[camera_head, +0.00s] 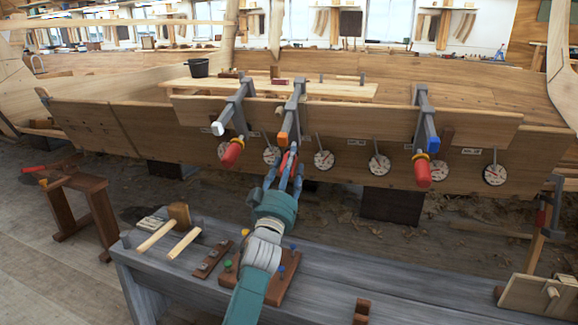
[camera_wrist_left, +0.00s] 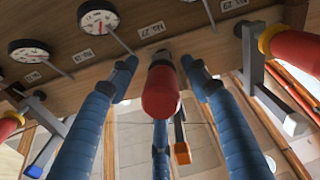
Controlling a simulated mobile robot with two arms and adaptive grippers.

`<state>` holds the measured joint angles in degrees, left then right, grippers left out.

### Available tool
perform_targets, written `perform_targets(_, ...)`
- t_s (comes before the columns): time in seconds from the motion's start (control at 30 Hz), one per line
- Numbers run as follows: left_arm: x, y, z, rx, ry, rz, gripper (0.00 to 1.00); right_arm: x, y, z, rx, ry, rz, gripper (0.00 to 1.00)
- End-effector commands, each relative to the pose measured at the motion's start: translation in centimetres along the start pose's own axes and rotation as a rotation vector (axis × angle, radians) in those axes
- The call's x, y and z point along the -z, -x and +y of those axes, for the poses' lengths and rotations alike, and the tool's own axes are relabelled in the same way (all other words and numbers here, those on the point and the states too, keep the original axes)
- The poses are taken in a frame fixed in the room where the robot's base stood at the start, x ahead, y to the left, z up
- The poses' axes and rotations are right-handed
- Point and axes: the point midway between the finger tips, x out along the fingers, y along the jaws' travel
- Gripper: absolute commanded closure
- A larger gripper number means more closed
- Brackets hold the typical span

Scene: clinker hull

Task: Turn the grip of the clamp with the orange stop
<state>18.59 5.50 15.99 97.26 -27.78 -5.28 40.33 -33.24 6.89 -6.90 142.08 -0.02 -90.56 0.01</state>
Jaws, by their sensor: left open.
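The clamp with the orange stop (camera_head: 294,100) is the middle one of three on the upper plank. Its orange stop (camera_head: 283,138) also shows in the left wrist view (camera_wrist_left: 182,153). Its red grip (camera_wrist_left: 161,92) points toward the wrist camera. My left gripper (camera_head: 284,168) is open, with its blue fingers spread around the grip. In the wrist view, gaps show between the grip and the two upper fingers (camera_wrist_left: 160,70); a third finger is below it. In the head view the fingers partly hide the grip. My right gripper is not in view.
A clamp with a white stop (camera_head: 217,129) stands to the left and one with a blue stop (camera_head: 425,120) to the right. Round dials (camera_head: 323,160) line the lower plank. A grey bench (camera_head: 400,285) with a mallet (camera_head: 178,214) and tools lies in front.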

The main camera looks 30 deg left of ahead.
Motion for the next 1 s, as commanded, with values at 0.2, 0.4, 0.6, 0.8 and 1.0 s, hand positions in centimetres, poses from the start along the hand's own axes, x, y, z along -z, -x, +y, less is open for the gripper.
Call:
perform_targets(0.2, -0.04, 0.04, 0.00, 0.000, 0.000, -0.001, 0.92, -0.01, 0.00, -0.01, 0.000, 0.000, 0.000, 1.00)
perform_targets(0.4, -0.12, 0.07, -0.01, 0.000, 0.000, -0.002, 0.96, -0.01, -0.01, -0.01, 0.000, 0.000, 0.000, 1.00)
perform_targets(0.6, -0.21, 0.09, -0.02, 0.001, -0.002, -0.004, 0.96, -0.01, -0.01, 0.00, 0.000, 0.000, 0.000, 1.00)
perform_targets(0.8, -0.29, 0.12, -0.02, 0.002, -0.007, -0.005, 0.96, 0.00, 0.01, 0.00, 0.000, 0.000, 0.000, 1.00)
perform_targets(1.0, -0.36, 0.14, -0.04, 0.003, -0.017, -0.007, 0.96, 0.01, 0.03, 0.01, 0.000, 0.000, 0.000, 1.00)
